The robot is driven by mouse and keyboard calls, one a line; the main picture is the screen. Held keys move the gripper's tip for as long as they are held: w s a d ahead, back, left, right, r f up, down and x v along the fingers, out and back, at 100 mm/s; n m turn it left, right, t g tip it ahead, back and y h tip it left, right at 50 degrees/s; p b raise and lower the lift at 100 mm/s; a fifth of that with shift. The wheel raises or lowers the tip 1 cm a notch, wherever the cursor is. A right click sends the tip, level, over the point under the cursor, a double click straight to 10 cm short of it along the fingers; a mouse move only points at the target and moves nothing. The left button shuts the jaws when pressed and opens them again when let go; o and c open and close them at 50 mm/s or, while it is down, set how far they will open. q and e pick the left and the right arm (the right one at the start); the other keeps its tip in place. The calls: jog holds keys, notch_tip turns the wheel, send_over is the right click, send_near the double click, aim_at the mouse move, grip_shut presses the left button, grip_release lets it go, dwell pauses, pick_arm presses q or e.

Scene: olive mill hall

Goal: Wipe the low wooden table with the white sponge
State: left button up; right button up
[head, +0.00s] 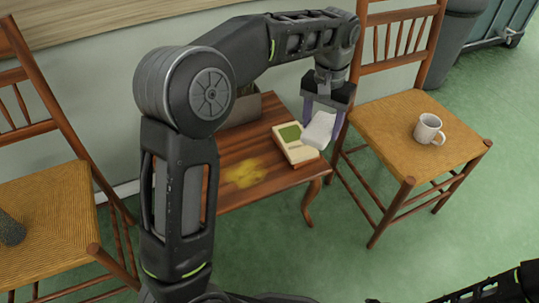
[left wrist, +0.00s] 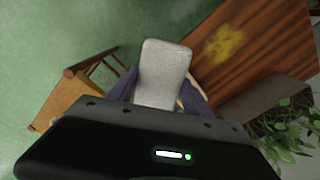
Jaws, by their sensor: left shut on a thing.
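The low wooden table (head: 230,190) stands between two chairs, partly hidden behind my left arm. A yellow stain (head: 245,173) lies on its top; it also shows in the left wrist view (left wrist: 223,44). My left gripper (head: 325,122) points down near the table's right end, shut on the white sponge (head: 319,130). The sponge is tilted and appears raised above the tabletop. It fills the middle of the left wrist view (left wrist: 163,70). My right gripper is not in view; only a dark part of my arm shows at the bottom right in the head view.
A cream and green book or box (head: 296,145) lies on the table beside the sponge. A leafy plant (left wrist: 285,135) is at the table's back. A white mug (head: 428,130) stands on the right chair (head: 385,125). The left chair (head: 50,225) holds a dark object (head: 10,229).

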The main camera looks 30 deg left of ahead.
pick_arm(q)
jog(key=shift+w, duration=0.1)
dwell(0.3)
jog(key=shift+a+f, duration=0.2)
jog(key=shift+a, duration=0.05)
jog(key=s+a+f+n+p, duration=0.3)
jog(key=s+a+f, duration=0.5)
jog(key=a+f, duration=0.4)
jog(key=shift+a+f+p, duration=0.35)
jog(key=shift+f+p, duration=0.05)
jog(key=shift+p, duration=0.35)
